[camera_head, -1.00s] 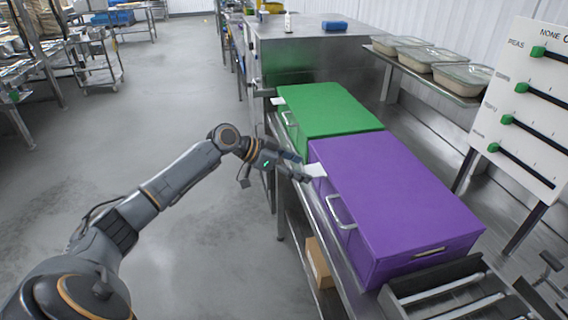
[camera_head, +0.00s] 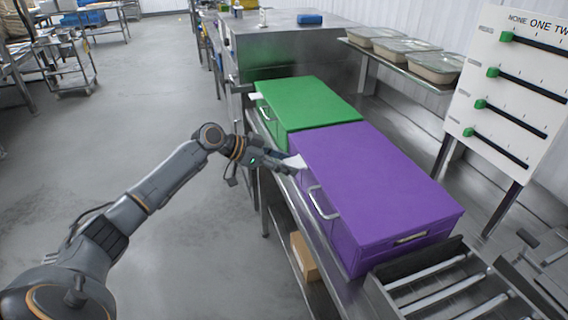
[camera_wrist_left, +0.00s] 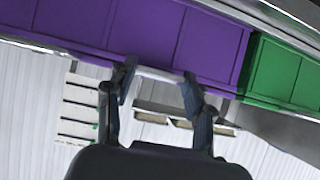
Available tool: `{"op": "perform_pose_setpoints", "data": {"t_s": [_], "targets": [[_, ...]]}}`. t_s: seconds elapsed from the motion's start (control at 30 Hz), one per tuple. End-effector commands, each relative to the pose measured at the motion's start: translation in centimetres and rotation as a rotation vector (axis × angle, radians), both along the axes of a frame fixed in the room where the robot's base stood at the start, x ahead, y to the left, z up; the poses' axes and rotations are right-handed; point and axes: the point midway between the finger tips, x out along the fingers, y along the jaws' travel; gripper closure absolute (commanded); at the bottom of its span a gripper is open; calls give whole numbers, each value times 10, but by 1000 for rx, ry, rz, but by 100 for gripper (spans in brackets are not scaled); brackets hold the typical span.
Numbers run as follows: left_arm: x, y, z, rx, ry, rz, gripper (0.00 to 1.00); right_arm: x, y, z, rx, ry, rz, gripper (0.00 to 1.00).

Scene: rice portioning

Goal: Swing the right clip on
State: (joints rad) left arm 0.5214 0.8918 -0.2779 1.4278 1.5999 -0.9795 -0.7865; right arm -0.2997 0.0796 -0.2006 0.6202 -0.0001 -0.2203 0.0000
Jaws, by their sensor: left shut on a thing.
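A purple box (camera_head: 375,185) with a closed lid stands on the steel counter, and a green box (camera_head: 305,105) stands behind it. Both also show in the wrist view, purple (camera_wrist_left: 150,30) and green (camera_wrist_left: 275,72). A pale clip-like tab (camera_head: 297,161) sticks out at the purple box's far left corner. My left gripper (camera_head: 288,166) is at this tab, shut on it. In the wrist view a pale strip (camera_wrist_left: 160,74) spans between the fingertips (camera_wrist_left: 160,85), close to the purple wall. The fingers partly hide it. My right gripper is not in view.
A metal handle (camera_head: 320,203) juts from the purple box's left side. A roller rack (camera_head: 440,290) stands at its near end. Lidded trays (camera_head: 400,50) rest on a shelf to the right, by a slider board (camera_head: 515,90).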

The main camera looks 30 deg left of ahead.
Motion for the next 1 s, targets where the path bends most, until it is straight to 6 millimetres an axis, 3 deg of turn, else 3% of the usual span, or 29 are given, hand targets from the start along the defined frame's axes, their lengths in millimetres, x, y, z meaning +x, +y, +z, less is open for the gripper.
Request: {"op": "perform_pose_setpoints", "data": {"t_s": [0.03,0.33,1.0], "targets": [[0,-1,-8,1,6,-2,56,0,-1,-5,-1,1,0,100],[3,-4,-19,2,8,-2,56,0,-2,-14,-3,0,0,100],[17,-17,-30,-1,6,-3,57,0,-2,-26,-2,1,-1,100]]}}
